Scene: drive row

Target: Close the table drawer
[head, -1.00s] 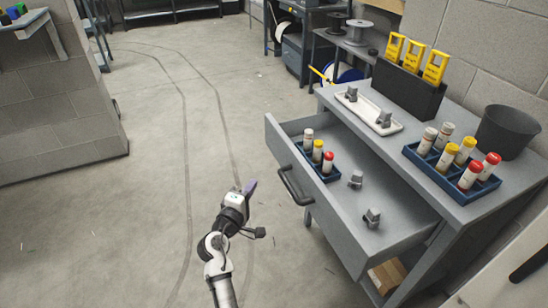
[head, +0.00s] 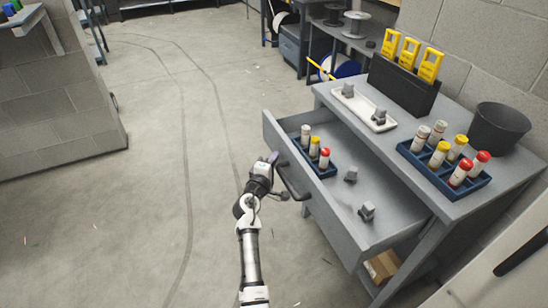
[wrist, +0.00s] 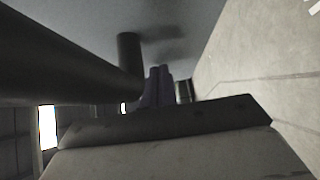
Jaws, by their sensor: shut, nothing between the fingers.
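The table drawer (head: 335,205) is pulled out from the grey table (head: 455,205), toward the left in the head view. It holds a blue rack (head: 328,171) of several capped bottles and two loose grey clips (head: 351,175). Its dark bar handle (head: 291,180) is on the front face. My gripper (head: 273,158) is at the drawer front beside the handle, with its fingers shut and empty. In the wrist view the purple fingertips (wrist: 158,85) show close to the dark handle (wrist: 75,60). I cannot tell whether they touch the drawer front.
On the tabletop are a white tray (head: 364,108) with clips, a black holder (head: 402,88) with yellow tools, a blue bottle rack (head: 446,176) and a dark bin (head: 498,127). A cardboard box (head: 382,266) sits below.

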